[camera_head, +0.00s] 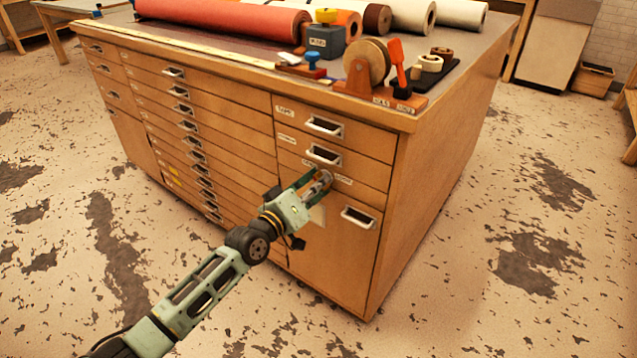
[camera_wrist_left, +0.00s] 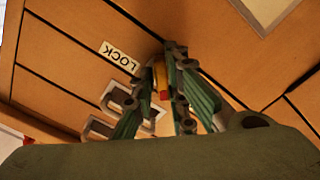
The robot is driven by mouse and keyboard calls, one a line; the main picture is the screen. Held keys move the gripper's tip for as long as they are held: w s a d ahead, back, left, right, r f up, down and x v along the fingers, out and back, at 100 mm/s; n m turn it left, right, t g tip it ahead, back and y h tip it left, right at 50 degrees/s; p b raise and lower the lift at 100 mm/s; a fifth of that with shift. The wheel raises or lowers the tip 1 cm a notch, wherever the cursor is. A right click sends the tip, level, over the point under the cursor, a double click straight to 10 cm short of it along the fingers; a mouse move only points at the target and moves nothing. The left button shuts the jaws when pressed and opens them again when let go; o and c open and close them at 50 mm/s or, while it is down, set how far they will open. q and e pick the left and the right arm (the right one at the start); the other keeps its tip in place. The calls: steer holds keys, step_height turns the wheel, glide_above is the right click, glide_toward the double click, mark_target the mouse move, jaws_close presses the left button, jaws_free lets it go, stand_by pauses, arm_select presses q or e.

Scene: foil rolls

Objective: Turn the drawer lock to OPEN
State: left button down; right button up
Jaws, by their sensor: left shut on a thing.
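The drawer lock is a small yellow knob with a red end (camera_wrist_left: 160,78) on the front of the wooden cabinet (camera_head: 420,190). My left gripper (camera_head: 323,180) is at the third drawer front of the right-hand column. In the left wrist view its green fingers (camera_wrist_left: 168,80) are closed around the knob. A white label reading LOCK (camera_wrist_left: 119,56) is beside the knob and looks upside down there. In the head view the gripper hides the knob, and the small labels on both sides of it are hard to read. My right gripper is not in view.
Drawers with metal handles (camera_head: 323,126) are above the gripper, and a door with a handle (camera_head: 357,217) is below. The cabinet top carries a red roll (camera_head: 230,17), a wooden tape dispenser (camera_head: 368,70) and other rolls. The speckled floor (camera_head: 480,290) around is free.

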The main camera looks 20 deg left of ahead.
arm_select(q)
steer(key=shift+w+a+n, duration=0.1)
steer(key=shift+a+n, duration=0.15)
steer(key=shift+n, duration=0.05)
steer(key=c, duration=1.8)
jaws_free()
steer(key=shift+a+f, duration=0.1)
steer(key=shift+s, duration=0.2)
steer(key=v, duration=1.1)
steer(key=shift+s, duration=0.35)
